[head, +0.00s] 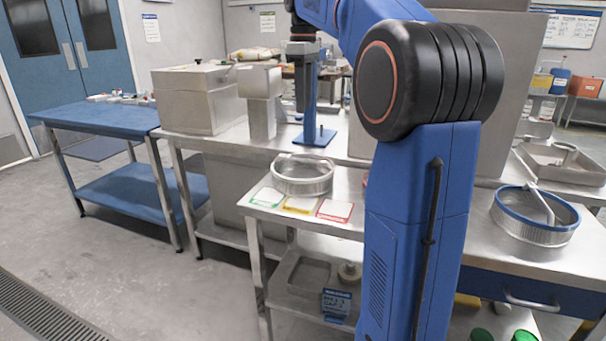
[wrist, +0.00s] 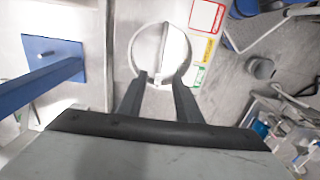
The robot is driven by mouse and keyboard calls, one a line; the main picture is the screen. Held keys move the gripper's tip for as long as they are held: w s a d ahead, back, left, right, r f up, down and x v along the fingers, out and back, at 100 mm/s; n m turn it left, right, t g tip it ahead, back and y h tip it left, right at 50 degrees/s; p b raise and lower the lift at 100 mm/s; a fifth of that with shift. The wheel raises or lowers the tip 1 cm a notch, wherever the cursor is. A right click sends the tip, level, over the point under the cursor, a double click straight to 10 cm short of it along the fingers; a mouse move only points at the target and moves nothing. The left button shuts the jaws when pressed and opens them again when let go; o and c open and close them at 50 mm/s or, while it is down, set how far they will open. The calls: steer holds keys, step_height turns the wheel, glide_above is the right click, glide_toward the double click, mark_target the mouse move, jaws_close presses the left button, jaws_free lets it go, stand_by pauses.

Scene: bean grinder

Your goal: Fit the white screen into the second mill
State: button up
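The white screen (head: 302,178) is a round, shallow metal sieve with a pale rim and a bar handle across its top. It lies on the steel bench. In the wrist view the screen (wrist: 147,48) is beyond my fingertips, its handle running between them in the picture. My gripper (wrist: 160,78) is open and empty, its two dark fingers apart. In the head view my gripper (head: 302,105) hangs above the screen, clear of it. A steel machine (head: 195,98) stands at the left and a larger one (head: 510,70) behind my arm; I cannot tell which is the second mill.
Green, yellow and red cards (head: 300,205) lie in front of the screen. A blue stand (head: 314,137) with a post is behind it. A blue-rimmed screen (head: 535,218) sits at the right. My arm hides the bench middle. A blue table (head: 100,118) stands at the left.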

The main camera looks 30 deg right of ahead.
step_height(320, 180, down, 9)
steer(key=shift+f, duration=0.2)
steer(key=shift+s+a+f, duration=0.1)
steer(key=shift+a+f, duration=0.05)
steer(key=shift+f, duration=2.7)
steer(key=shift+f, duration=0.25)
jaws_close()
